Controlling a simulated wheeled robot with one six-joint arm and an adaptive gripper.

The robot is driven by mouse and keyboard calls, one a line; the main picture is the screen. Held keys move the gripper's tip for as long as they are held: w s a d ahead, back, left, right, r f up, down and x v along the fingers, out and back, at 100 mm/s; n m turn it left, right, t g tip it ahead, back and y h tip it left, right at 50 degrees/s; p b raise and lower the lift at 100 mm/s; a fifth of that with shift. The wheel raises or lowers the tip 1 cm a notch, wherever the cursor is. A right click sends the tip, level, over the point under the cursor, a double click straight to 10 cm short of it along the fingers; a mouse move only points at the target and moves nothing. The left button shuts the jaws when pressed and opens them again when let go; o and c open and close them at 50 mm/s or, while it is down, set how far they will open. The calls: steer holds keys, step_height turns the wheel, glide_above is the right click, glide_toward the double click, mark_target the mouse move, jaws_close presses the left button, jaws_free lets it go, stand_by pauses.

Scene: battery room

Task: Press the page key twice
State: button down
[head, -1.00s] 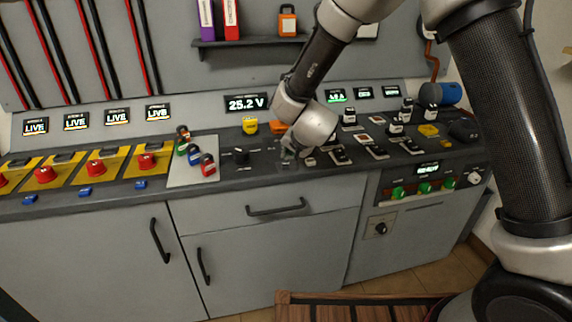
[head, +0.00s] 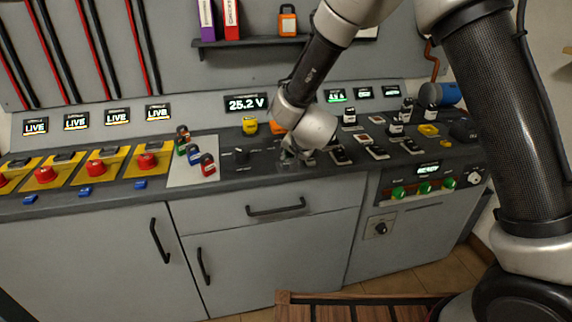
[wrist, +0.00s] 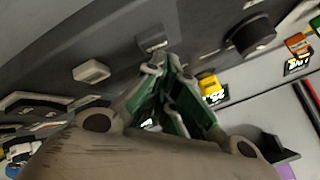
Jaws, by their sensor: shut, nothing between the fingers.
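My gripper (head: 288,160) is shut and empty, pointing down at the counter front between a black knob and the switch rows. In the wrist view its green-sided fingers (wrist: 165,62) come together close to a small grey key (wrist: 152,42). The fingertips overlap this key's lower edge in the picture; I cannot tell whether they touch it. A pale key (wrist: 91,71) lies to its left in the wrist view, apart from the fingers. No key label is readable, so I cannot tell which is the page key. A display (head: 246,103) reads 25.2 V.
The black knob (head: 241,156) stands left of my gripper and shows in the wrist view (wrist: 254,35). Small padlocks stand on a pale plate (head: 187,176) farther left. Black switches (head: 340,156) crowd the right side.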

steer(key=shift+f, duration=0.4)
stand_by(0.5)
steer(key=shift+r, duration=0.85)
steer(key=shift+r, duration=0.1)
steer(key=shift+d+r, duration=0.15)
steer(key=shift+r, duration=2.25)
